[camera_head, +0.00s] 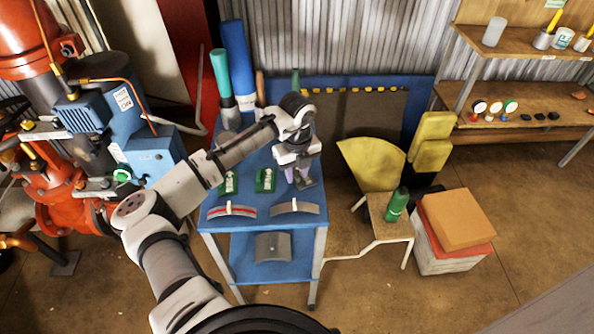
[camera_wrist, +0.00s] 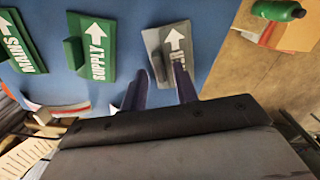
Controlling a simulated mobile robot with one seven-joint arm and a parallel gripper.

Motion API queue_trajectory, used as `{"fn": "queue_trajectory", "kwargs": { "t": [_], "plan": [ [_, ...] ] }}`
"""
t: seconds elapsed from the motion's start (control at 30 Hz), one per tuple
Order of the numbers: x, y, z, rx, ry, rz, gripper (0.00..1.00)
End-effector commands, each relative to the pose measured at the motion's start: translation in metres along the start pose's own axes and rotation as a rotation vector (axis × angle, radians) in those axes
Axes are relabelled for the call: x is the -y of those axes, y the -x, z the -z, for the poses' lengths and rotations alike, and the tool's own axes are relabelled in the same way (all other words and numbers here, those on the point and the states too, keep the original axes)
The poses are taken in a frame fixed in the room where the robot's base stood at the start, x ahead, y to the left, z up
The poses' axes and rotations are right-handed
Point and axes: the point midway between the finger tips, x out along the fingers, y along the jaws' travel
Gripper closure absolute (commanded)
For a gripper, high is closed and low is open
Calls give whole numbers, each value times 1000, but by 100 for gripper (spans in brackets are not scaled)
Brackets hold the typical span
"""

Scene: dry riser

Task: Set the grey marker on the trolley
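The grey marker (camera_wrist: 176,42), with a white arrow and partly hidden lettering, lies on or just above the blue trolley (camera_head: 228,225) near its right edge. It also shows in the head view (camera_head: 307,184) below my gripper. My gripper (camera_wrist: 162,80) points down at the marker, its two purple fingers apart, with the marker's raised grip between their tips. A gap shows between the fingers, and they do not look closed on the grip. The fingers hide the marker's near end. Contact between marker and trolley top is hard to tell.
Two curved strips, one red-striped (camera_head: 231,211) and one grey (camera_head: 297,208), lie at the trolley's front. A stool (camera_head: 388,228) with a green bottle (camera_head: 396,204) stands to the right.

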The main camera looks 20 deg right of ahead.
Motion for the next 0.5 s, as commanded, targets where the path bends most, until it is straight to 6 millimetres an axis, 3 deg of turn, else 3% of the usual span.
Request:
{"fn": "queue_trajectory", "kwargs": {
  "t": [0.27, 0.5],
  "plan": [
    [0, 5, 0, 0, 0, 0, 70],
    [0, 46, 0, 4, -1, 2, 70]
  ]
}}
